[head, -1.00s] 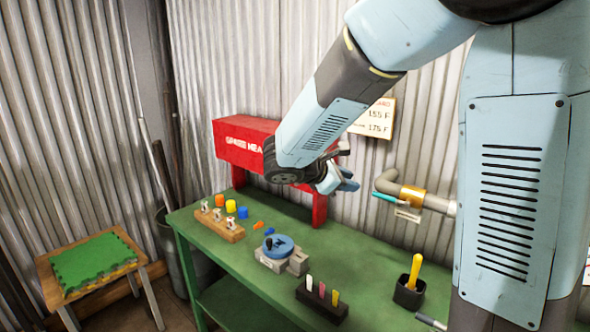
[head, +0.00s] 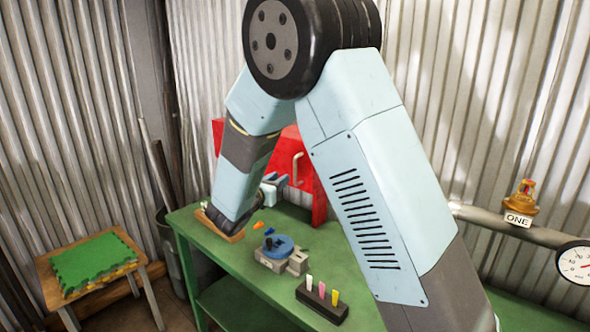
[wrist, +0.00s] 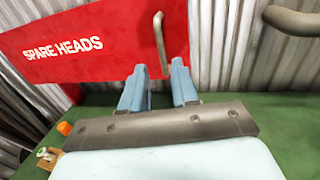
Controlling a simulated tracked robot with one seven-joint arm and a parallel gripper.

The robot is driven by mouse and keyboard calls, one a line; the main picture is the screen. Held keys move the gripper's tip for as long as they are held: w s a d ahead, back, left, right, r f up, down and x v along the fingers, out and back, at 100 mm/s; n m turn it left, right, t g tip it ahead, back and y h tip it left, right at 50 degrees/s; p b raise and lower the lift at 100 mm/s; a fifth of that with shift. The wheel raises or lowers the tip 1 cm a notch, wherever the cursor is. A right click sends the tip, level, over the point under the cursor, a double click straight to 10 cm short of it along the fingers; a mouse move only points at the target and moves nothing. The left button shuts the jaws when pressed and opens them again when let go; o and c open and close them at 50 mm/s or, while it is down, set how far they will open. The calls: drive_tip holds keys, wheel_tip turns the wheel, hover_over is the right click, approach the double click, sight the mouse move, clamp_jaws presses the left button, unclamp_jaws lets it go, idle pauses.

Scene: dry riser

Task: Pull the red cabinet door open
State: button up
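The red cabinet door (wrist: 70,52) fills the upper left of the wrist view, with white "SPARE HEADS" lettering. In the head view the red cabinet (head: 288,150) stands at the back of the green bench, its left part hidden behind my arm. A pale upright bar handle (head: 297,170) is on its right part; in the wrist view the handle (wrist: 159,40) runs down toward my fingertips. My gripper (wrist: 158,70) is open, fingers apart and nothing held. The handle's lower end lines up with the gap; I cannot tell whether it lies between the fingers. The door looks shut.
The green bench (head: 240,276) holds a blue round piece on a grey block (head: 280,247) and a dark rack of coloured pegs (head: 321,302). A pipe with a brass valve (head: 522,197) and gauge (head: 575,263) is at right. A stool (head: 60,268) stands left.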

hover_over(295, 184)
drive_tip(key=shift+w, duration=0.35)
drive_tip(key=shift+c, duration=0.2)
clamp_jaws()
idle(0.4)
